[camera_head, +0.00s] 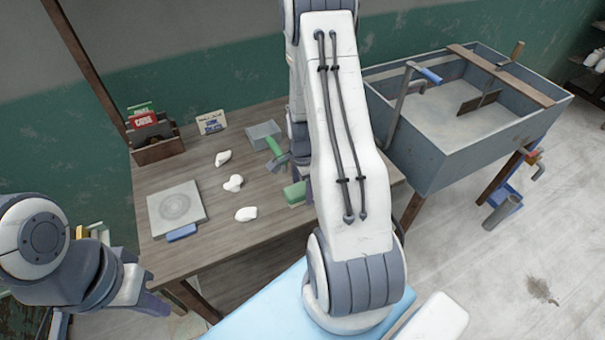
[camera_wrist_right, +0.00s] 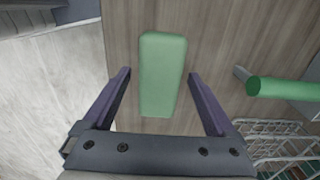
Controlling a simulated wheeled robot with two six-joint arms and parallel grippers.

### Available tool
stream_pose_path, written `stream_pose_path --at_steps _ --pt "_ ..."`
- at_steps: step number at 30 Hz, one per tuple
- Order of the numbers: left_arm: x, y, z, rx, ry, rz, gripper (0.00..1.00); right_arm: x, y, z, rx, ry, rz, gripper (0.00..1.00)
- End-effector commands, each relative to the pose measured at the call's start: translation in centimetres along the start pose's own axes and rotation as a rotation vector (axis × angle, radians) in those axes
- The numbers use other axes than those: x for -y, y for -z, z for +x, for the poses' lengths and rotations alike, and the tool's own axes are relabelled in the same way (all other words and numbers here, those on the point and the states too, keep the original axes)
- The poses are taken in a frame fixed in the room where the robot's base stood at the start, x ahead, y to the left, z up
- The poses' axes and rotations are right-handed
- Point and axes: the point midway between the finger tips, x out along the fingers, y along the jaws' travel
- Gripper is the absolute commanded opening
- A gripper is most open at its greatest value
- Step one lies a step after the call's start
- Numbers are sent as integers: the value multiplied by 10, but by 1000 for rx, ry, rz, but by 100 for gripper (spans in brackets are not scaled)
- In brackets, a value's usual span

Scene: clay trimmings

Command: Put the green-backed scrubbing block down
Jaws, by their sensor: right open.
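The green-backed scrubbing block (camera_head: 294,193) lies on the wooden table (camera_head: 215,245), close to its front right part and partly hidden by my right arm. In the right wrist view the block (camera_wrist_right: 162,75) lies lengthwise on the wood. My right gripper (camera_wrist_right: 158,74) is open, one finger on each side of the block's near part, with gaps visible on both sides. In the head view my right arm largely hides this gripper. My left gripper (camera_head: 152,303) is low at the left, off the table's front edge; its fingers are too poorly seen to judge.
Several white clay pieces (camera_head: 233,183) lie mid-table. A grey square slab (camera_head: 176,208) and blue block (camera_head: 181,233) are at the left. A green-handled tool (camera_head: 274,146) and grey pan (camera_head: 263,130) are behind the scrubbing block. A grey sink (camera_head: 440,165) stands right.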

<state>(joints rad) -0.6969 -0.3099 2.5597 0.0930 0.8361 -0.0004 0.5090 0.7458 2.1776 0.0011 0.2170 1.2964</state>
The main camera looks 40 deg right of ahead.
Motion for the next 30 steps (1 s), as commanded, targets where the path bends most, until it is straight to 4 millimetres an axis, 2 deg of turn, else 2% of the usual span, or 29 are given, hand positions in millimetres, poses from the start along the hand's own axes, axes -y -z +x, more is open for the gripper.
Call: stream_pose_path --at_steps 9,15,19,26,29,30 --pt "0 0 7 0 0 0 0 1 0 -64 -2 7 0 92" --pt "1 -1 8 0 0 0 0 1 0 -98 -1 4 0 92" --pt "1 -1 9 0 0 0 0 0 0 -110 0 1 0 92" --pt "1 -1 9 0 0 0 0 0 -2 -114 0 0 -9 92" --pt "1 -1 9 0 0 0 0 0 -21 -122 1 4 -105 92" --pt "1 -1 9 0 0 0 0 -1 -36 -128 2 9 -184 92"
